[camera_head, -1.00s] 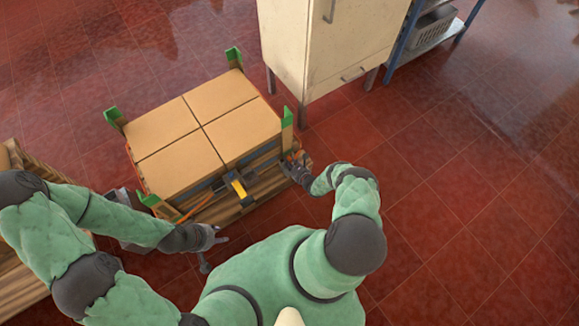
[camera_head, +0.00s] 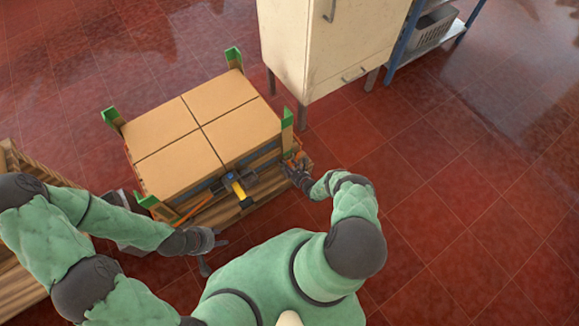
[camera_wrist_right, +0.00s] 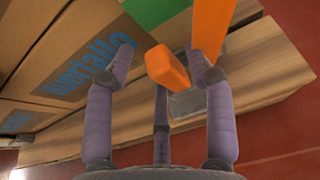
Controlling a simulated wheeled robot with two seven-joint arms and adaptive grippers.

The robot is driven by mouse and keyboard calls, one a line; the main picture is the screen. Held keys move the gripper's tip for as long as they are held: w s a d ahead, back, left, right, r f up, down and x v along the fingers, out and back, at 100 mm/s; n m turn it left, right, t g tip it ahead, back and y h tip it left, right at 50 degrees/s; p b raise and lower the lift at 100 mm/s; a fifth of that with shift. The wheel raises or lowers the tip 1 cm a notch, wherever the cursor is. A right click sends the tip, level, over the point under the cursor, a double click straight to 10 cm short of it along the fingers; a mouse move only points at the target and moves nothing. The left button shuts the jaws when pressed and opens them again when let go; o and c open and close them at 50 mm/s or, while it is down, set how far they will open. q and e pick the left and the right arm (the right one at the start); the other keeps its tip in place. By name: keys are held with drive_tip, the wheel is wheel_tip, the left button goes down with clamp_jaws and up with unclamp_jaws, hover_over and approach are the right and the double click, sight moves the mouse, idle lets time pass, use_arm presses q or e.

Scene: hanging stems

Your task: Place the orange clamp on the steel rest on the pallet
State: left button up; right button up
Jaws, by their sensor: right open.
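An orange clamp (camera_wrist_right: 167,67) shows in the right wrist view as a block and a long bar, close to a grey metal piece (camera_wrist_right: 194,103) on the pallet wood; this may be the steel rest. My right gripper (camera_wrist_right: 162,68) is open, its fingers spread around the orange block; I cannot tell whether they touch it. In the head view this gripper (camera_head: 292,168) is at the pallet's right front corner, with a little orange (camera_head: 291,160) showing beside it.
The wooden pallet (camera_head: 232,211) carries several cardboard boxes (camera_head: 180,120) with green corner guards (camera_head: 287,118). A yellow-handled tool (camera_head: 237,187) is at its front side. A cream cabinet (camera_head: 330,50) stands behind. Red floor is clear to the right.

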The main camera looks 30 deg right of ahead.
drive_tip(key=shift+r, duration=0.1)
drive_tip(key=a+p+v, duration=0.1)
drive_tip(key=p+v, duration=0.4)
drive_tip(key=v, duration=0.6)
drive_tip(key=s+a+r+n+g+y, duration=0.3)
drive_tip(key=a+r+n+g+y, duration=0.15)
drive_tip(key=a+n+g, duration=0.35)
drive_tip(key=s+a+r+n+g+y, duration=0.35)
drive_tip(key=a+r+n, duration=0.2)
drive_tip(key=a, duration=0.55)
drive_tip(key=s+a+r+n+h, duration=0.1)
drive_tip(key=s+r+n+h, duration=0.1)
drive_tip(key=r+n, duration=0.7)
drive_tip(key=s+a+r+n+g+h, duration=0.1)
drive_tip(key=s+r+n, duration=0.4)
drive_tip(key=r+n, duration=0.5)
wheel_tip(320, 180, up, 4)
drive_tip(key=shift+s+a+f+h, duration=0.3)
drive_tip(key=shift+a+h, duration=0.25)
drive_tip(key=shift+h, duration=0.45)
